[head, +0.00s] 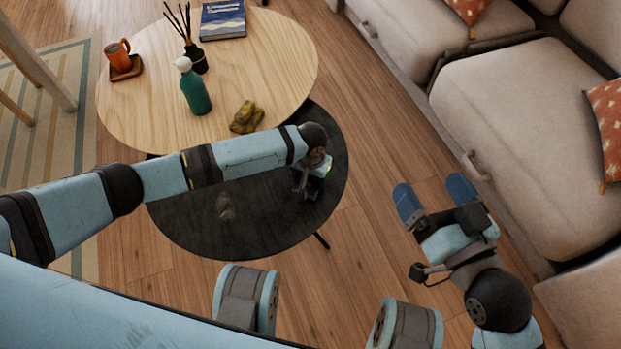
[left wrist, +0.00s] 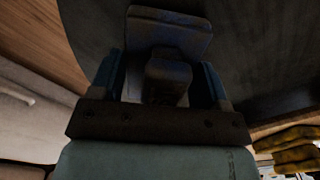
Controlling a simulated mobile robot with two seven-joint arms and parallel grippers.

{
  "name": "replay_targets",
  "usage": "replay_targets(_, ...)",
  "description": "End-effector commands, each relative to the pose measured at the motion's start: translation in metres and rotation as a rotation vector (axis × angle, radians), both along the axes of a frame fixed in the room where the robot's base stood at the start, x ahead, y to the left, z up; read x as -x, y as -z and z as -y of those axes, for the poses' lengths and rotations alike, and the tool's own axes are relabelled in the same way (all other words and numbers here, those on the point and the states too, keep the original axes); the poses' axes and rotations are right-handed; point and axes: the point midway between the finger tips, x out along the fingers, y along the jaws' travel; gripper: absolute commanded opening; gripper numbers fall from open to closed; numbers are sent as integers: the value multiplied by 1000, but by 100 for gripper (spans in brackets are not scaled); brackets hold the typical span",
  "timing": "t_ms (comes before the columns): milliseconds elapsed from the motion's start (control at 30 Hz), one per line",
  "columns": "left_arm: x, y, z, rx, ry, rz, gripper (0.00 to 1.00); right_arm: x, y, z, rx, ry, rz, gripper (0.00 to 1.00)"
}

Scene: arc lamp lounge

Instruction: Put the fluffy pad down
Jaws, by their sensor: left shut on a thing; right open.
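My left gripper (head: 310,184) is over the right part of the low dark round table (head: 265,229), under the end of my arm. In the left wrist view it is shut on a dark blue-grey thing (left wrist: 170,38), which I take to be the fluffy pad. A flat, wide part shows beyond the fingers and a dark block between them. It is in deep shade, so its texture is unclear. In the head view it is mostly hidden, and I cannot tell whether it touches the tabletop. My right gripper (head: 438,205) is open and empty above the wooden floor.
A faint brownish patch (head: 225,207) shows on the dark table. A beige sofa (head: 530,130) stands right.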

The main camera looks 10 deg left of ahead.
Motion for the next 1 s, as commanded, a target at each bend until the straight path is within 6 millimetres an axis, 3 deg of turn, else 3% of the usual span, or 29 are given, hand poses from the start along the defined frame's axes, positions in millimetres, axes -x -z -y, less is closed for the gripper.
replay_targets(333,0,1,1,1,0,0,44,0,-2,0,-1,0,2,95)
replay_targets(367,0,2,1,1,1,0,72,0,-2,0,-2,1,3,95)
replay_targets(467,0,2,1,1,1,0,95,0,-2,0,-2,1,3,95)
replay_targets(800,0,-1,0,0,1,1,95,0,1,0,1,0,-1,95)
replay_targets(1000,0,-37,1,2,1,1,95,0,-30,1,-36,23,63,95)
